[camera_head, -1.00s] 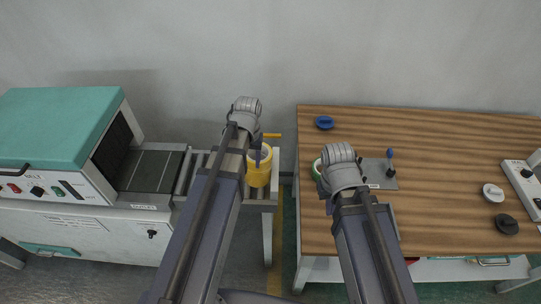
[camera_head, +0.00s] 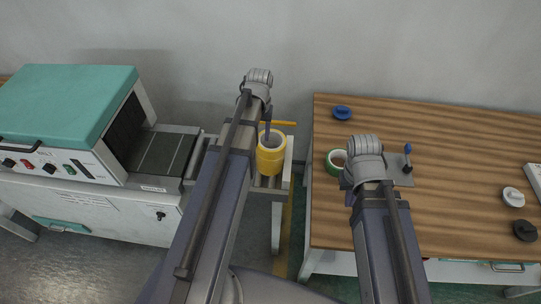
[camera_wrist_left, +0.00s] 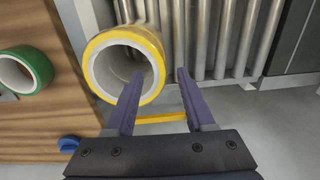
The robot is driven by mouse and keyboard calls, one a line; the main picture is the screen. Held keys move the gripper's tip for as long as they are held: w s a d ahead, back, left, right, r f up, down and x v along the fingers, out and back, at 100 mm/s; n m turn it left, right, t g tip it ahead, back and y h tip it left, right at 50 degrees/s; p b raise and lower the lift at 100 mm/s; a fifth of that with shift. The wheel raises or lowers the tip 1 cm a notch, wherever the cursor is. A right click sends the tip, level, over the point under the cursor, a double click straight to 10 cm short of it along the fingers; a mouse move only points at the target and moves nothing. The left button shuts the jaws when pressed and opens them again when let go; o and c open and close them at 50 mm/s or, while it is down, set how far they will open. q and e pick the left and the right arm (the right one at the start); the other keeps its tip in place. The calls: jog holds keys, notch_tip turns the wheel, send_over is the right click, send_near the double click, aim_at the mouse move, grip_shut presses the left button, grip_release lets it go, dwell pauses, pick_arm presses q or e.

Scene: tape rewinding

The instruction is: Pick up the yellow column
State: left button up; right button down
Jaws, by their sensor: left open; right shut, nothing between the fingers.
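The yellow column (camera_head: 271,158) is a hollow yellow cylinder with a pale inside. It stands upright at the right end of the roller conveyor. It also shows from above in the left wrist view (camera_wrist_left: 112,62), at upper left. My left gripper (camera_head: 267,128) is open and empty. In the left wrist view its fingers (camera_wrist_left: 160,74) point toward the column. One finger overlaps the column's near rim and the other is to the right of the column; contact cannot be told. My right gripper (camera_head: 346,184) is mostly hidden by its own arm, above the wooden table.
The conveyor (camera_head: 196,165) leads from a teal-topped machine (camera_head: 68,100). A yellow bar (camera_head: 282,124) lies behind the column. The wooden table (camera_head: 440,125), right of a gap, carries a green tape roll (camera_head: 333,168), a blue knob (camera_head: 341,112) and a plate with a blue-topped lever (camera_head: 408,158).

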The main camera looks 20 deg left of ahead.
jog(key=shift+f+b, duration=2.6)
jog(key=shift+f, duration=0.3)
pick_arm(q)
jog(key=f, duration=0.5)
jog(key=shift+s+a+f, duration=0.1)
jog(key=shift+s+f, duration=0.25)
jog(key=shift+s, duration=0.05)
pick_arm(e)
jog(key=shift+r, duration=0.1)
pick_arm(q)
grip_shut()
